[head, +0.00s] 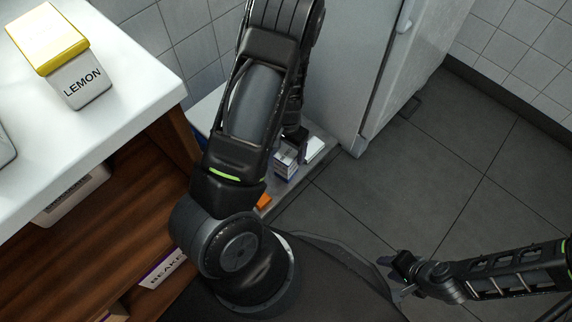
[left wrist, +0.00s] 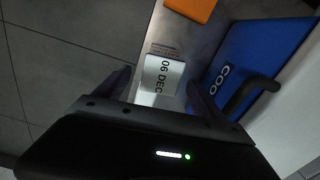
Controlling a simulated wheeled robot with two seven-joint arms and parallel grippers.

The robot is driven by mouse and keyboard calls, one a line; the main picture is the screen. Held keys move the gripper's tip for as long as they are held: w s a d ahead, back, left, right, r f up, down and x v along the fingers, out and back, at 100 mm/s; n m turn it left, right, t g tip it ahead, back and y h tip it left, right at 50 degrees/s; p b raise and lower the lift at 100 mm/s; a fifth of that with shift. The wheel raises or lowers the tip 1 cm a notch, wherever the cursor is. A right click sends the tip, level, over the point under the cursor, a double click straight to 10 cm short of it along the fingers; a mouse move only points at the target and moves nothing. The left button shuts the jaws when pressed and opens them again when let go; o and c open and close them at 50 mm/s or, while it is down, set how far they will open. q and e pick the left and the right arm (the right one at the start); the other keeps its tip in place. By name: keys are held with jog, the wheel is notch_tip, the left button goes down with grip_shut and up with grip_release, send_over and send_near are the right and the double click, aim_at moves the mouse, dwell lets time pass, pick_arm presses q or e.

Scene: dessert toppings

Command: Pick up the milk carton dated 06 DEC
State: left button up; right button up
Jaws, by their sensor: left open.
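The milk carton (left wrist: 163,76), its white face reading "06 DEC", shows in the left wrist view on a grey metal surface. My left gripper (left wrist: 160,84) is open, with one finger on each side of the carton in that picture; I cannot tell whether they touch it. In the head view my left gripper (head: 294,134) is just above a small white and dark-blue box (head: 286,163), partly covered by my arm. A white item (head: 314,149) is beside it. The date is not readable there. My right gripper (head: 396,280) looks open and empty, low on the right.
A blue container (left wrist: 262,48) labelled "COO…" stands close beside the carton. An orange item (left wrist: 190,8) lies near it, also in the head view (head: 263,202). A fridge (head: 345,65) stands behind. The white counter (head: 125,100) holds a LEMON box (head: 80,80). The floor at right is clear.

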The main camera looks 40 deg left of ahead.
pick_arm(q)
jog(key=shift+r, duration=0.1)
jog(key=shift+f+b, duration=0.55)
jog(key=shift+f, duration=0.8)
notch_tip(320, 180, down, 5)
jog(key=b, duration=0.3)
jog(key=shift+s+a+f, duration=0.1)
jog(key=shift+s+f, duration=0.05)
jog(key=shift+f, duration=0.05)
jog(key=shift+r, duration=0.1)
grip_shut()
dwell(0.4)
